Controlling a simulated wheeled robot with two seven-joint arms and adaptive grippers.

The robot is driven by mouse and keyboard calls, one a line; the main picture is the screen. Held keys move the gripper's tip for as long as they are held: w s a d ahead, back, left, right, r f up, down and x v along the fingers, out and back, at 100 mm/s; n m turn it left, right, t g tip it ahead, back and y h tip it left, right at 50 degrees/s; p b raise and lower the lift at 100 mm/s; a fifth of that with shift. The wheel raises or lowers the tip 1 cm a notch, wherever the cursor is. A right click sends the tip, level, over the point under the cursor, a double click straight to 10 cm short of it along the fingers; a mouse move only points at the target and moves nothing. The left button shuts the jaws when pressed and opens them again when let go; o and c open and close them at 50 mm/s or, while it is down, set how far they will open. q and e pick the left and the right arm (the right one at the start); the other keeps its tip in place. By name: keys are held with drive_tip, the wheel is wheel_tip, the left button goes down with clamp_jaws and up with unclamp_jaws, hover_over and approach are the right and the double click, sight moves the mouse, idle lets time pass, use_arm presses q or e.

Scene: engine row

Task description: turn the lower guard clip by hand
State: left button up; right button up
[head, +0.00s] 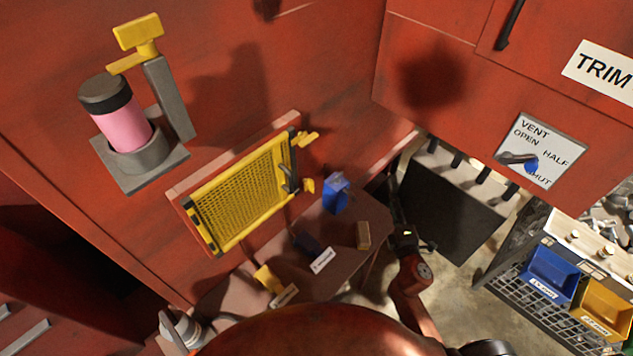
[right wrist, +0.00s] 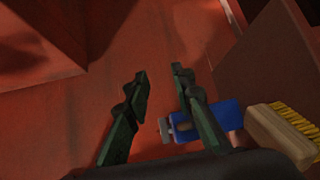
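The guard is a yellow mesh panel (head: 243,195) in a red frame on the red wall. At its right edge, the upper yellow clip (head: 308,138) sticks out near the top. The lower yellow clip (head: 308,186) is near the lower right corner, beside a grey handle (head: 289,178). My right gripper (head: 393,183) is to the right of the lower clip, apart from it. In the right wrist view my right gripper (right wrist: 160,73) is open, with nothing between its fingers. Neither clip can be made out there. My left gripper is not in view.
A blue item (head: 336,193), seen close to the fingers in the wrist view (right wrist: 220,115), stands on a brown shelf (head: 220,292). A brush (right wrist: 283,133) lies beside it. A pink canister (head: 123,131) is at upper left. Blue (head: 549,274) and yellow (head: 607,306) bins stand at right.

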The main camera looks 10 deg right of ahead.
drive_tip(key=w+a+r+n+t+y, duration=0.25)
drive_tip(key=a+r+n+y, duration=0.35)
drive_tip(key=a+r+n, duration=0.5)
drive_tip(key=n+g+y, duration=0.4)
drive_tip(key=n+y, duration=0.2)
drive_tip(key=n, duration=0.8)
approach(313, 192)
drive_tip(key=w+a+r, duration=0.1)
drive_tip(key=w+r, duration=0.2)
drive_tip(key=r, duration=0.1)
drive_tip(key=shift+y, duration=0.3)
drive_tip(key=shift+f+p+x, duration=0.15)
drive_tip(key=shift+p+x, duration=0.25)
drive_tip(key=shift+x, duration=1.5)
drive_tip(key=shift+f+p+x, duration=0.1)
drive_tip(key=shift+p+x, duration=0.3)
drive_tip(key=shift+x, duration=1.55)
drive_tip(key=shift+s+a, duration=0.1)
drive_tip(key=shift+c, duration=0.2)
clamp_jaws()
